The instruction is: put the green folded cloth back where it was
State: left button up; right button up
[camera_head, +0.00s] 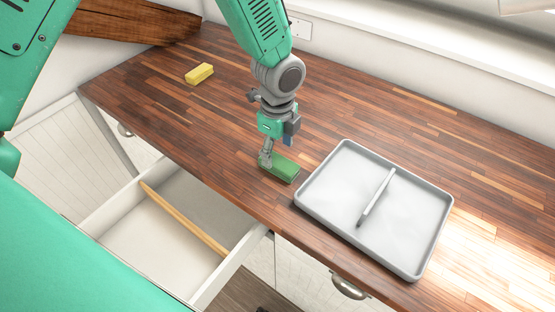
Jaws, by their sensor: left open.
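The green folded cloth (281,170) lies on the wooden worktop, near its front edge and just left of a grey tray. It looks like a small thick block. My left gripper (268,158) reaches down from above to the cloth's left end, with its jaws open. A finger covers part of that end, and I cannot tell whether it touches the cloth. My right gripper is not in view.
The grey tray (426,235) holds a pale pen-like stick (376,197). A yellow block (199,74) lies at the back left of the worktop (160,110). An open drawer (150,225) with a wooden divider (184,219) is below the front edge. The worktop's left part is mostly clear.

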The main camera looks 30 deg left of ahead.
aim_at(279, 161)
pick_arm(q)
notch_tip(279, 161, up, 7)
dwell(0.3)
jog(key=shift+s, duration=0.15)
dwell(0.3)
